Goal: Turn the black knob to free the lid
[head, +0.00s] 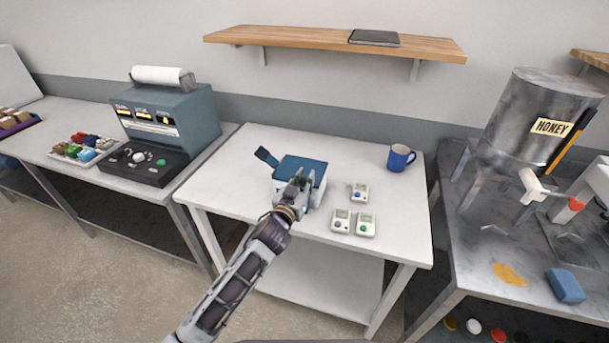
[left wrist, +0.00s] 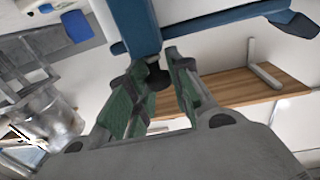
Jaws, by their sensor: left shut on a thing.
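A box with a blue lid (head: 305,166) stands on the white table, left of the middle. A dark blue paddle-like piece (head: 266,157) sticks out at its left. My left gripper (head: 297,187) is at the front of the box. In the left wrist view, my left gripper (left wrist: 155,70) has its green-padded fingers on both sides of the black knob (left wrist: 157,78), shut on it. The blue lid (left wrist: 205,22) also shows there, close to the fingers. In the head view the gripper hides the knob. My right gripper is not in view.
Several small white devices with buttons (head: 341,221) lie right of the box. A blue mug (head: 400,158) stands at the table's back right. A wooden shelf (head: 310,39) hangs above. A honey tank (head: 535,115) stands on the right bench. The table's left part is clear.

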